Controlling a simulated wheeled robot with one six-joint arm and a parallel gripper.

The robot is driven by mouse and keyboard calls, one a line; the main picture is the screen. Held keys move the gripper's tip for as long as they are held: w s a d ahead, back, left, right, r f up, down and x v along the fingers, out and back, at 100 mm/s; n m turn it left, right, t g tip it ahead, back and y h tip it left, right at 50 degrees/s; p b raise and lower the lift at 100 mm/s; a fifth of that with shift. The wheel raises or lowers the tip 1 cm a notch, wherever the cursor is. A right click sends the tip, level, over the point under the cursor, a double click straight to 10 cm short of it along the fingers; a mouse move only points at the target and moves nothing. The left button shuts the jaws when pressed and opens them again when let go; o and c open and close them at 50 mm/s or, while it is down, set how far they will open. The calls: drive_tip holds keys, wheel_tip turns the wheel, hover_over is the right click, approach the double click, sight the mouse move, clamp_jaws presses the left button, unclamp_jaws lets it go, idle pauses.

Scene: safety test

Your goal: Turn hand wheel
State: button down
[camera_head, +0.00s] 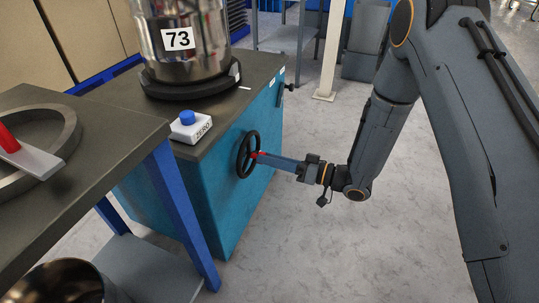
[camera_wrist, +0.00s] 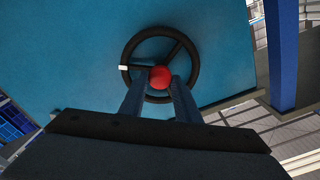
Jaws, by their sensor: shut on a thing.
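The black hand wheel (camera_head: 247,154) is mounted on the side of the blue cabinet (camera_head: 205,190). In the wrist view the hand wheel (camera_wrist: 190,53) shows its rim, spokes and a white mark on the left of the rim. My gripper (camera_head: 262,156) reaches the wheel from the right. In the wrist view my gripper (camera_wrist: 160,84) has its two fingers on either side of a red knob (camera_wrist: 160,77), shut on it. The knob lies in front of the wheel, below its centre in that view. The fingers hide part of the lower rim.
A metal vessel (camera_head: 185,45) marked 73 stands on the cabinet's dark top, beside a white box with a blue button (camera_head: 190,126) labelled ZERO. A workbench (camera_head: 100,140) with blue legs stands at the left. The floor (camera_head: 310,240) below my arm is clear.

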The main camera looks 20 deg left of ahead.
drive_tip(key=shift+m+p, duration=0.45)
drive_tip(key=shift+m, duration=0.25)
drive_tip(key=c, duration=1.4)
unclamp_jaws()
drive_tip(key=shift+o, duration=0.2)
drive_tip(key=d+p, duration=0.1)
drive_tip(key=d, duration=0.7)
drive_tip(key=shift+s+p, duration=0.25)
drive_tip(key=shift+p, duration=0.15)
drive_tip(key=shift+a, duration=0.1)
